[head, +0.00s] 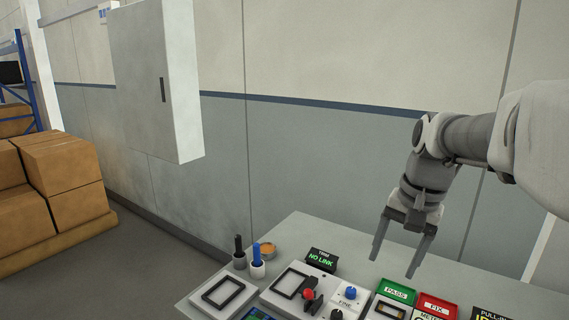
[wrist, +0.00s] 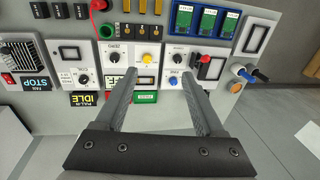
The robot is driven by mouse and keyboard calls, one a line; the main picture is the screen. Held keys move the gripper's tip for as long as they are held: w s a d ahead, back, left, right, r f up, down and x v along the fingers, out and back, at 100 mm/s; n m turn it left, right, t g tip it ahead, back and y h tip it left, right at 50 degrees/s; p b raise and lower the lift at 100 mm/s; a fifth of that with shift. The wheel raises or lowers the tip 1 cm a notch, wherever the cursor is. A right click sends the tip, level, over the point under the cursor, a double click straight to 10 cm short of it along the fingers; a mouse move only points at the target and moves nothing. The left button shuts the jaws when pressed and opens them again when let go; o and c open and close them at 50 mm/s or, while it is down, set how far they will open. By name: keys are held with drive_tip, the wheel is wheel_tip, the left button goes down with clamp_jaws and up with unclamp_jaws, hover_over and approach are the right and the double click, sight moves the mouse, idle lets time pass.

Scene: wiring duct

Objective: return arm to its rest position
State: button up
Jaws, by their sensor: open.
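My gripper (head: 397,255) hangs from my arm at the right of the head view, above the grey bench (head: 306,230). Its two fingers point down and stand apart, with nothing between them. In the wrist view my gripper (wrist: 160,88) is also open and empty, its fingers spread over the panel of devices. The fingertips appear above the panel and hold nothing; the exact gap to the surface cannot be told.
On the bench are a NO LINK display (head: 322,260), green PASS (head: 397,292) and red FIX (head: 438,305) trays, and a blue-handled tool (head: 257,262) in a holder. A white wall cabinet (head: 157,80) hangs at left. Cardboard boxes (head: 62,165) stand far left. Space above the bench is clear.

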drive_tip(key=s+a+f+n+t, duration=0.1)
drive_tip(key=s+a+n+t, duration=0.1)
drive_tip(key=s, duration=0.5)
drive_tip(key=s+a+f+n+t+h, duration=0.1)
drive_tip(key=s+a+n+t, duration=0.1)
drive_tip(key=s, duration=0.6)
drive_tip(key=shift+s+a+n, duration=0.3)
drive_tip(key=shift+a+n, duration=0.4)
drive_tip(key=shift+n, duration=0.7)
